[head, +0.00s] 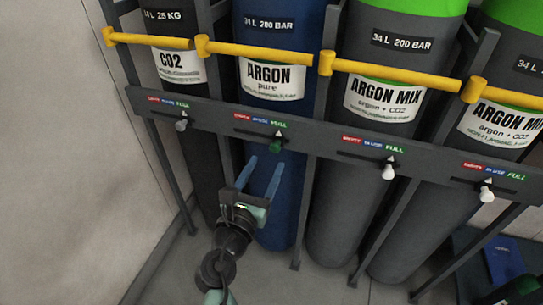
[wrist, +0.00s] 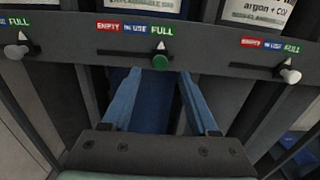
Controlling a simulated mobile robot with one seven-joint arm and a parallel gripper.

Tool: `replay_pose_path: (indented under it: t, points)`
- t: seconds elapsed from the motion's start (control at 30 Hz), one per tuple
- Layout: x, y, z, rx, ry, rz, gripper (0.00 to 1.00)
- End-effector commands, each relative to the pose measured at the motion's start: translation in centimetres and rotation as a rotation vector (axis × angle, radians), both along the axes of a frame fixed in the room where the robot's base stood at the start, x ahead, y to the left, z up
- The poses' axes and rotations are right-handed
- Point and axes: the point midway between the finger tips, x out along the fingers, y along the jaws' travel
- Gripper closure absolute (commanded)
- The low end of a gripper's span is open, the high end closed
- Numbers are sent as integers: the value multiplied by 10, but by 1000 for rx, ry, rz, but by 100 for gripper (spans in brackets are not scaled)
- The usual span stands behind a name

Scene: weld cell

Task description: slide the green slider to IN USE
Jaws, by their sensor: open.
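The green slider (head: 276,146) is a small green knob on a dark horizontal rail in front of the blue argon cylinder. In the wrist view, the green slider (wrist: 159,60) has its white pointer under the FULL end of its EMPTY, IN USE, FULL label (wrist: 135,28). My gripper (head: 266,162) is open and empty, its two blue fingers reaching up toward the rail just below the knob. In the wrist view, the fingertips of my gripper (wrist: 158,76) lie left and right of the knob, slightly below it, with no visible contact.
The rail (head: 325,151) also carries a grey slider (head: 181,125) at left and white sliders (head: 389,171) (head: 487,195) at right. Yellow bars (head: 262,50) cross the cylinders above. Dark rack posts stand between the cylinders. Open floor (head: 165,285) lies at lower left.

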Motion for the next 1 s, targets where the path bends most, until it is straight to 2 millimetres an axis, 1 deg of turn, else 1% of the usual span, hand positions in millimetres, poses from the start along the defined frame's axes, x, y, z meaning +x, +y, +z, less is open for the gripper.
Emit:
replay_pose_path:
  t: [0.03,0.1,0.3,0.43,0.7,0.77,0.8,0.87,1.0]
  points:
    - [10,-4,-2,3,-2,-4,40]
    - [21,-7,-1,3,-2,-2,40]
    - [41,-14,-1,2,-1,-1,40]
    - [46,-15,0,2,-1,-1,40]
    - [47,-16,0,2,-1,-1,40]
    - [47,-16,0,2,-1,-1,49]
    - [47,-16,0,2,-1,-1,56]
    - [47,-16,0,2,-1,-1,67]
    - [47,-16,0,2,-1,-1,92]
